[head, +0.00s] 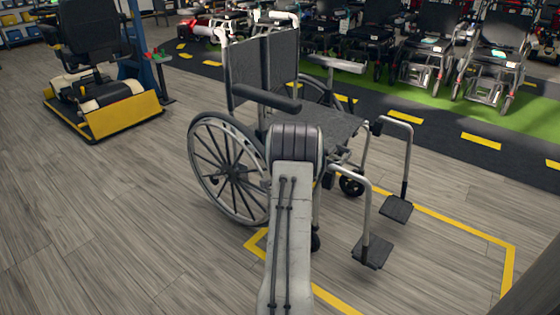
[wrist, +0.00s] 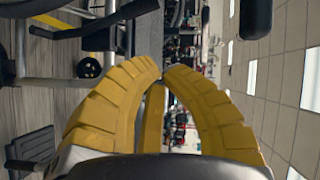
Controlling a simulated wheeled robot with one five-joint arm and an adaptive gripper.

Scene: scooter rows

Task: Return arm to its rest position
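My arm reaches forward over the floor in the head view, in front of the wheelchair (head: 262,70). Its dark joint hides the far end, so my gripper cannot be seen there. In the wrist view my gripper (wrist: 163,72) shows yellow ribbed fingers with their tips together. Another yellow piece shows between them, and no object is seen held. The wrist picture is turned sideways, with floor at left and ceiling at right. Wheelchair parts, including a dark footplate (wrist: 30,148), show at its left; touching or apart from my gripper cannot be told.
The wheelchair stands in a yellow floor outline (head: 508,262), close beyond my arm. A mobility scooter (head: 95,75) with a yellow base is at the left. Several wheelchairs (head: 490,60) line a green strip (head: 460,108) at the back. Wooden floor (head: 90,220) at the left front is clear.

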